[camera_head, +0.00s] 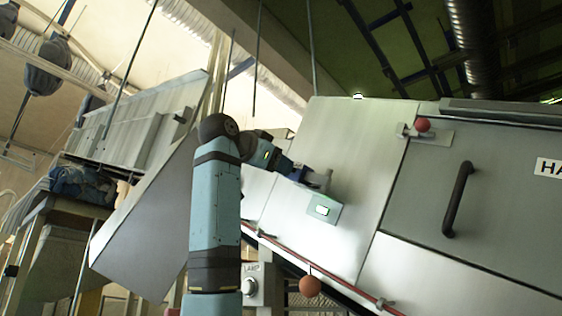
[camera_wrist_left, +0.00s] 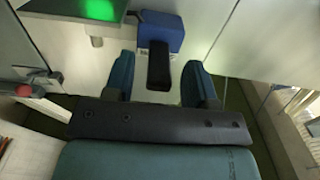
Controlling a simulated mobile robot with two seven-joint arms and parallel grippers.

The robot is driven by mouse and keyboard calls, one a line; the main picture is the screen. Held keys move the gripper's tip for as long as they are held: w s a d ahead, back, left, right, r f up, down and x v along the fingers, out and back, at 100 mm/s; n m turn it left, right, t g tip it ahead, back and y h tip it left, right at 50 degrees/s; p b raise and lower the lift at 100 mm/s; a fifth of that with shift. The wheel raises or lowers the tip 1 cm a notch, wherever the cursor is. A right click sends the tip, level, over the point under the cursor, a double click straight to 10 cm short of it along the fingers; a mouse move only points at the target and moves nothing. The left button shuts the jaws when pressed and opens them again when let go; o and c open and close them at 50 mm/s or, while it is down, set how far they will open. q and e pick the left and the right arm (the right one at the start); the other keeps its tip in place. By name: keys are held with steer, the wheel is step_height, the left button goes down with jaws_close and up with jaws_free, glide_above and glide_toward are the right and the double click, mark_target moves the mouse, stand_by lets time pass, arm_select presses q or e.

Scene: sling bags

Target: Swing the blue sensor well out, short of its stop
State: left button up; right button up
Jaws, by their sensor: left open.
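The blue sensor (camera_wrist_left: 161,32) is a small block with a black arm (camera_wrist_left: 159,66) sticking out from it, set against the pale metal panel in the left wrist view. My left gripper (camera_wrist_left: 160,80) is open, its two teal fingers on either side of the black arm, with a gap showing on both sides. In the head view my left gripper (camera_head: 285,166) reaches the panel by a small grey bracket, and the sensor is mostly hidden there by the gripper. My right gripper is in neither view.
A green plate with a lit window (camera_head: 322,210) is just below the gripper. Nearby are a black bar handle (camera_head: 458,199), a red ball knob (camera_head: 423,125), an orange ball (camera_head: 310,286) and a red rod. A tilted grey panel (camera_head: 150,225) stands left of my arm.

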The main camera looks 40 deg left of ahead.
arm_select(q)
steer(key=shift+w, duration=1.05)
steer(key=shift+s, duration=0.1)
jaws_close()
steer(key=shift+d, duration=0.1)
